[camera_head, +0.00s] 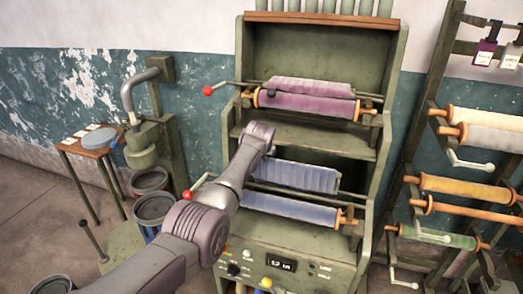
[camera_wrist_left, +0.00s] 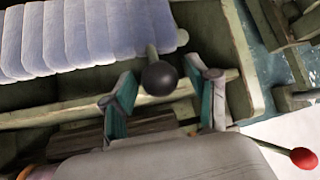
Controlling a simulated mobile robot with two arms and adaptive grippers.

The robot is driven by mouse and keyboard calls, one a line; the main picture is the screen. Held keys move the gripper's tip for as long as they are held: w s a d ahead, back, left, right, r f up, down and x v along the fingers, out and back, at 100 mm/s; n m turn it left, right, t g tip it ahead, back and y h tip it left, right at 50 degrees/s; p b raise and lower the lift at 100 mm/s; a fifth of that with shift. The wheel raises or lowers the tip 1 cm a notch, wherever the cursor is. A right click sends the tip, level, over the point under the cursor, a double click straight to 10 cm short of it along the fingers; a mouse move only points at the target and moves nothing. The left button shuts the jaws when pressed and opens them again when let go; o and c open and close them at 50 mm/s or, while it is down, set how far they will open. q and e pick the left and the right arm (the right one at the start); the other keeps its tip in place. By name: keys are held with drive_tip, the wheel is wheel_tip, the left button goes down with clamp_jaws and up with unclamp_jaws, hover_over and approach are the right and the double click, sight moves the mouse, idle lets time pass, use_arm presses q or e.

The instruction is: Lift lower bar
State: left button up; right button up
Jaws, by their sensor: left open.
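The lower bar of the green machine carries a red ball (camera_head: 187,194) at its left end in the head view; my left arm hides much of it. Blue pleated cloth (camera_head: 296,176) lies beside it. In the left wrist view the red ball (camera_wrist_left: 304,158) is at the lower right. A black knob (camera_wrist_left: 159,78) on a short pale rod shows between the teal-padded fingers of my left gripper (camera_wrist_left: 162,92). The gripper is open, with a gap on each side of the knob. In the head view its fingers are hidden. My right gripper is not in view.
The upper bar with a red ball (camera_head: 208,90) and purple cloth (camera_head: 305,103) sits above. A control panel (camera_head: 280,268) is below. A rack of coloured rolls (camera_head: 466,188) stands at right, and buckets (camera_head: 152,207) and a small table (camera_head: 90,146) at left.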

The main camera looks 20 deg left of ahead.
use_arm(q)
drive_tip(key=shift+s, duration=0.1)
drive_tip(key=v, duration=1.2)
